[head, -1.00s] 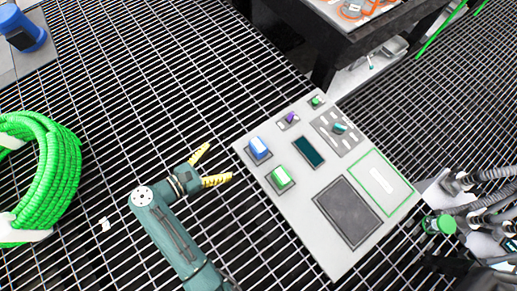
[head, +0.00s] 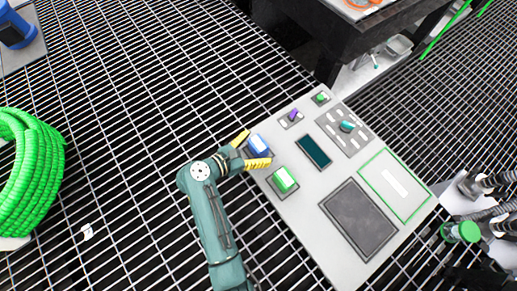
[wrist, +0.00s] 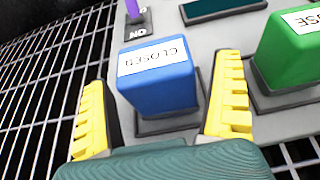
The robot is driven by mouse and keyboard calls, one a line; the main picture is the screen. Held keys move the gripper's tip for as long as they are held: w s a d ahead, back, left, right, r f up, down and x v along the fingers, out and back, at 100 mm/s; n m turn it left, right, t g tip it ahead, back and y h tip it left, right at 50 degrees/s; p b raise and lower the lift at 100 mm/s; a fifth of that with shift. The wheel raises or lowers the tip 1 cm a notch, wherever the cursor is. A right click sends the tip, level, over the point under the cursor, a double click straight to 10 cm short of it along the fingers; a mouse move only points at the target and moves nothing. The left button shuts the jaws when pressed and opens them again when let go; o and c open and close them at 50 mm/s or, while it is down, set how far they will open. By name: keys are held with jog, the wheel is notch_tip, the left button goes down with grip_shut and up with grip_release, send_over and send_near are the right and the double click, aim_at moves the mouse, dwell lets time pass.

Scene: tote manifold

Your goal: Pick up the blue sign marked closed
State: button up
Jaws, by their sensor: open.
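The blue sign (wrist: 158,82) is a block with a white label reading "CLOSED", upside down in the wrist view. It stands on a dark square base on the grey panel, and also shows in the head view (head: 258,144). My gripper (wrist: 162,112) has yellow ridged fingers, spread open, one on each side of the blue sign. In the head view my gripper (head: 251,150) is at the panel's left edge, with its fingers flanking the sign. A gap shows between the sign and each finger in the wrist view; I see no grip on it.
A green labelled block (wrist: 288,45) stands close to the right finger. The panel (head: 290,215) also carries a purple switch (head: 294,115), a dark display (head: 314,151) and a teal knob (head: 347,126). A green hose coil (head: 35,175) lies at left on the grating.

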jog(key=shift+w+d+f, duration=0.2)
jog(key=shift+d, duration=0.15)
jog(key=shift+a, duration=0.1)
jog(key=shift+r, duration=0.1)
jog(key=c, duration=1.3)
